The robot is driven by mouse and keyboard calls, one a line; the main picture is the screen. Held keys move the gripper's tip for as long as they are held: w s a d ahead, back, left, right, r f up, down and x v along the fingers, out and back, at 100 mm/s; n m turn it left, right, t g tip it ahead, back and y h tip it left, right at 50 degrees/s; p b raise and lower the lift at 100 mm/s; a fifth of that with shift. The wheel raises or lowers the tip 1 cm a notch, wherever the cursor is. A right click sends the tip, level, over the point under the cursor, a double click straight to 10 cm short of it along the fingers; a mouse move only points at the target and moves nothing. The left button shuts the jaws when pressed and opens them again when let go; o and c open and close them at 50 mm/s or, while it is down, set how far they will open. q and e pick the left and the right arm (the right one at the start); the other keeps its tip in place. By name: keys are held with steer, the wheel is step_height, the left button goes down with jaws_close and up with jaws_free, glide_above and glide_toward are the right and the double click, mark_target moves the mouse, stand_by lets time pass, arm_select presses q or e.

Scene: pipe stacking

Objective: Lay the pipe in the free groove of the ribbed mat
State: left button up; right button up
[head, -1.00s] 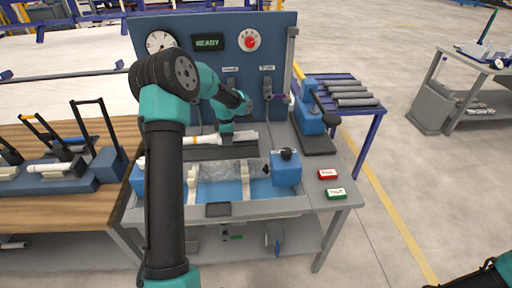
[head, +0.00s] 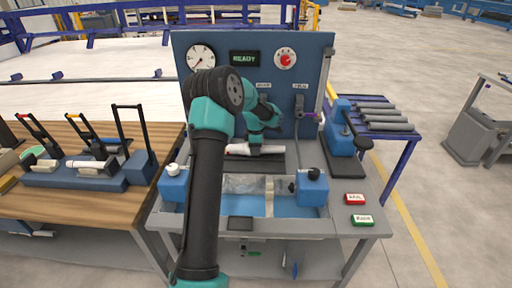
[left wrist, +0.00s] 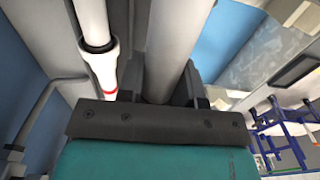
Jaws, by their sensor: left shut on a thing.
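My left gripper (head: 257,149) is shut on a pale grey pipe (left wrist: 166,45), which runs up between its fingers in the left wrist view. Beside it, to the left, is a white pipe (left wrist: 95,22) with a red ring near its end. In the head view a white pipe (head: 274,149) shows under my left gripper, just above or on the dark ribbed mat (head: 268,166). I cannot tell whether the held pipe touches the mat. The mat's grooves are too small to make out, and my arm covers part of it. My right gripper is out of view.
A gauge panel (head: 229,80) stands behind the mat. A trough with a blue floor (head: 290,209) and blue end blocks (head: 312,188) lies in front. A blue lever press (head: 341,140) is on the right. Several grey pipes (head: 384,116) lie on a side rack.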

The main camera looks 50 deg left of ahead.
mark_target(256, 166)
arm_select(q)
steer(key=shift+f, duration=3.5)
steer(key=shift+f, duration=0.15)
steer(key=o, duration=1)
steer(key=shift+o, duration=0.2)
step_height(256, 166, up, 17)
steer(key=shift+r, duration=0.2)
